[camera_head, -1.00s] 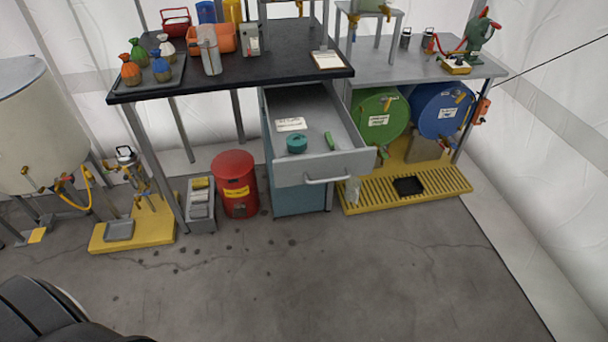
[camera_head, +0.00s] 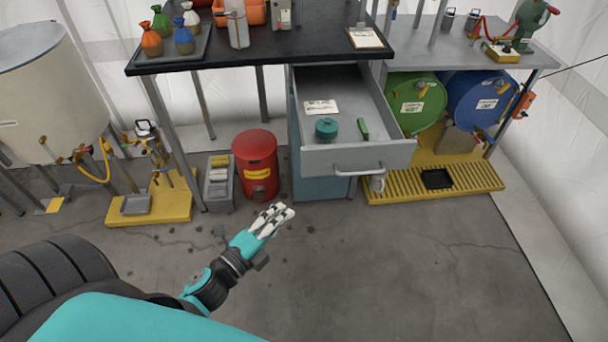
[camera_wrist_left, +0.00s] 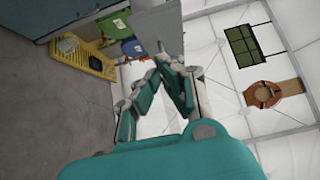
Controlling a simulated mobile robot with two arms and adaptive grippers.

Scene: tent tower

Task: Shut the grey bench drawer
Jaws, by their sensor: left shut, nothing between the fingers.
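The grey bench drawer (camera_head: 358,158) is pulled well out from under the black-topped bench, with a bar handle (camera_head: 358,170) on its front. Inside lie a white label card (camera_head: 321,107), a round teal container (camera_head: 326,129) and a green item (camera_head: 363,129). My left gripper (camera_head: 285,212) is shut and empty, in front of the drawer and lower left of the handle in the head view, apart from it. In the left wrist view my fingers (camera_wrist_left: 160,66) point toward a grey panel that looks like the drawer front (camera_wrist_left: 158,28). My right gripper is not in view.
A yellow grate platform (camera_head: 452,186) with green (camera_head: 417,107) and blue drums (camera_head: 478,100) stands right. The floor in front is open.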

